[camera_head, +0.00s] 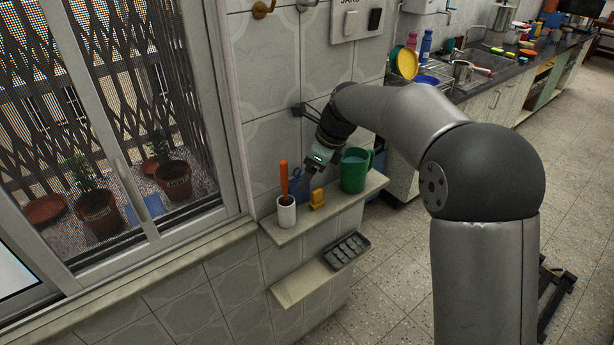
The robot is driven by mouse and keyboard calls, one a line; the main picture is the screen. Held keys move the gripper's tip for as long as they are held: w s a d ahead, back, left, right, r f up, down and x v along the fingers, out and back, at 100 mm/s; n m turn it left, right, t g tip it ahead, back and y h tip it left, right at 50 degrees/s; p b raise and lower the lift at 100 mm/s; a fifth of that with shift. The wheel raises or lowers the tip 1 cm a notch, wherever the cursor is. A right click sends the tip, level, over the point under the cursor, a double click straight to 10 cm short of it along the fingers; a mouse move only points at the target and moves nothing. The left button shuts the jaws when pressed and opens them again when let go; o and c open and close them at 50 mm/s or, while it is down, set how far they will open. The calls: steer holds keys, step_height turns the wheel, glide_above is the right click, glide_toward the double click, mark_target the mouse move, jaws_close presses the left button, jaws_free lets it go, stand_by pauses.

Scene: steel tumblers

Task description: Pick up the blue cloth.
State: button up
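I cannot single out the blue cloth with certainty. A small blue item (296,187) shows against the tiled wall behind the upper shelf, partly hidden by my gripper and the things on the shelf. Another blue patch (379,164) shows behind the green mug at the shelf's right end. A flat blue piece (153,205) shows through the window near the plant pots. My gripper (308,173) points down over the upper shelf, between the white cup and the green mug. Its fingers are small and dark here, so their opening and any contact are unclear.
The upper shelf (333,205) holds a white cup (286,212) with an orange-handled tool, a yellow item (317,198) and a green mug (355,170). A lower shelf (300,284) bears a dark compartmented tray (347,250). A cluttered counter (485,82) stands at the back right.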

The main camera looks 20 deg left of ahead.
steer(key=w+v, duration=0.1)
steer(key=v, duration=1.5)
steer(key=shift+s+r, duration=0.4)
steer(key=shift+s, duration=0.15)
steer(key=shift+d+r, duration=0.2)
steer(key=shift+r, duration=0.1)
steer(key=shift+c, duration=1)
